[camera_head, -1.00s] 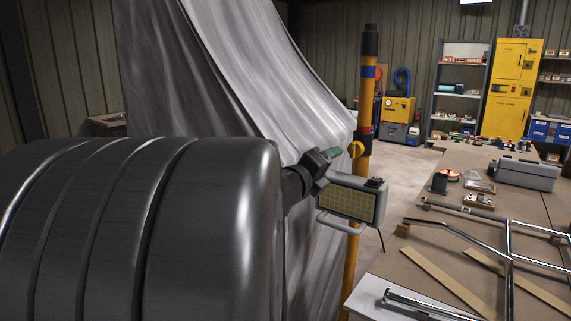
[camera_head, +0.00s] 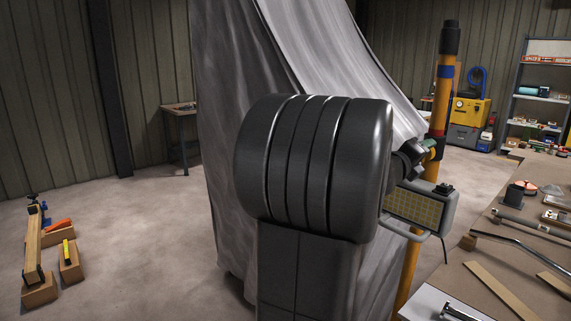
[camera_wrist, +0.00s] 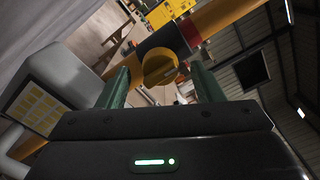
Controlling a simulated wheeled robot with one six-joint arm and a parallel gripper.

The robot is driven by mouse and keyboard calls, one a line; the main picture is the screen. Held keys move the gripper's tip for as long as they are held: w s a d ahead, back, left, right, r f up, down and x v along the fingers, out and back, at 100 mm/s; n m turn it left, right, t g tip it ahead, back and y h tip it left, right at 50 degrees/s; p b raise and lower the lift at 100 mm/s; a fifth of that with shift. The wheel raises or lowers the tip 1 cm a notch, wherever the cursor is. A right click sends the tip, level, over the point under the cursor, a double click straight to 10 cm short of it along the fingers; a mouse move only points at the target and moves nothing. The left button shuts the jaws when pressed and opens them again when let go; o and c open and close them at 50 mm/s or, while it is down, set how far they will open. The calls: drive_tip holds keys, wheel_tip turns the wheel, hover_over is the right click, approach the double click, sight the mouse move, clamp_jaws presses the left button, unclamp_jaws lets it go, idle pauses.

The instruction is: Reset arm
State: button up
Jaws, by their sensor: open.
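My gripper (camera_wrist: 160,88) shows in the wrist view with its two green fingers spread apart. The yellow knob (camera_wrist: 160,66) on the upright yellow pole appears between and beyond the fingertips; I cannot tell whether they touch it. In the head view my arm's large dark link fills the middle and hides most of the wrist. A bit of the gripper (camera_head: 431,147) shows beside the yellow pole (camera_head: 440,95). A work lamp (camera_head: 418,207) with a yellow grid face is mounted on the pole just below the gripper, and it also shows at the left in the wrist view (camera_wrist: 35,108).
A grey draped sheet (camera_head: 225,150) hangs close behind my arm. A workbench (camera_head: 500,265) with tubes and tools stands at the right. Wooden blocks with a clamped bar (camera_head: 34,245) lie on the floor at left. Open floor (camera_head: 140,240) lies between them and the sheet.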

drive_tip(key=shift+w+d, duration=0.45)
drive_tip(key=shift+d, duration=0.1)
drive_tip(key=v, duration=1.3)
drive_tip(key=x, duration=1.3)
drive_tip(key=shift+r+p, duration=0.15)
drive_tip(key=shift+p, duration=0.2)
drive_tip(key=n+p, duration=0.1)
drive_tip(key=n, duration=0.3)
drive_tip(key=shift+a+p, duration=0.1)
drive_tip(key=shift+p, duration=0.3)
drive_tip(key=n+p, duration=0.2)
drive_tip(key=n, duration=0.3)
drive_tip(key=shift+n+p, duration=0.4)
drive_tip(key=n+p, duration=0.3)
drive_tip(key=n, duration=0.2)
drive_tip(key=shift+n, duration=0.4)
drive_tip(key=n+p, duration=0.1)
drive_tip(key=n, duration=0.1)
drive_tip(key=n+p, duration=0.1)
drive_tip(key=n, duration=0.1)
drive_tip(key=shift+s+f, duration=0.1)
drive_tip(key=shift+f, duration=0.2)
